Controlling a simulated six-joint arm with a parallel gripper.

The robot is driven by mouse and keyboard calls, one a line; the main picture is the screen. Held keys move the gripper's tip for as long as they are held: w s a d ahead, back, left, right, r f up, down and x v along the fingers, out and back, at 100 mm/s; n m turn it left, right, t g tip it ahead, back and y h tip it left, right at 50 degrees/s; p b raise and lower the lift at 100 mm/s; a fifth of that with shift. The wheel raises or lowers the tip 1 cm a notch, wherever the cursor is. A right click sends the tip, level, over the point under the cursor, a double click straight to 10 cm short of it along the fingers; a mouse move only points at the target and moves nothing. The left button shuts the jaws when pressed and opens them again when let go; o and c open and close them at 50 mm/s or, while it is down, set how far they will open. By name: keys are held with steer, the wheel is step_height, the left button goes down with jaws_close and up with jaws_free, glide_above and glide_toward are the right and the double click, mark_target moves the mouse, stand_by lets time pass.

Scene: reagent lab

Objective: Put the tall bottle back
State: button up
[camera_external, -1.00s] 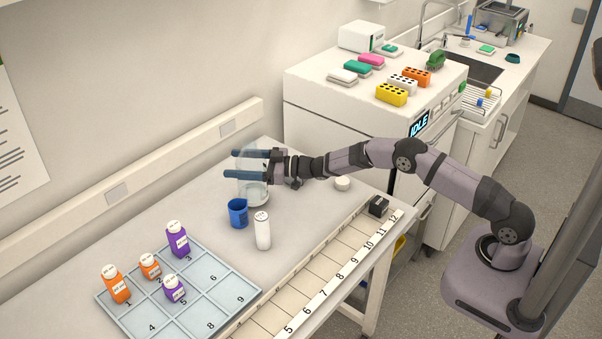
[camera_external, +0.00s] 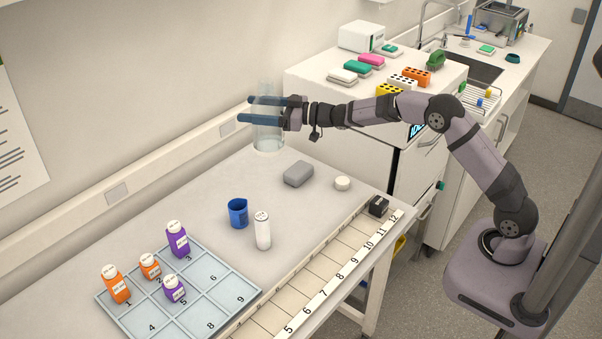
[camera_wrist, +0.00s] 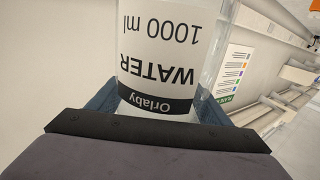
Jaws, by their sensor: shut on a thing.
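A clear bottle (camera_external: 268,142) is held upright in my gripper (camera_external: 245,109), above the back corner of the bench. The blue fingers are shut around it from either side. In the wrist view the bottle (camera_wrist: 172,60) fills the space between the fingers, and its label reads "Orlaby WATER 1000 ml" upside down. Its base is off the bench top. A white capped bottle (camera_external: 262,232) stands on the bench next to a blue cup (camera_external: 238,214).
A tray with numbered cells (camera_external: 205,290) holds orange and purple bottles (camera_external: 177,240). A grey block (camera_external: 298,174), a small white round item (camera_external: 342,183) and a black block (camera_external: 378,206) on the numbered strip (camera_external: 345,272) are nearby. The wall is close behind the bottle.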

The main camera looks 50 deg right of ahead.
steer(key=s+f, duration=0.8)
steer(key=s, duration=0.5)
step_height(320, 180, down, 10)
steer(key=p, duration=0.3)
steer(key=shift+d, duration=0.15)
stand_by(0.4)
steer(key=shift+f, duration=0.3)
steer(key=o, duration=1.3)
steer(key=shift+r, duration=0.25)
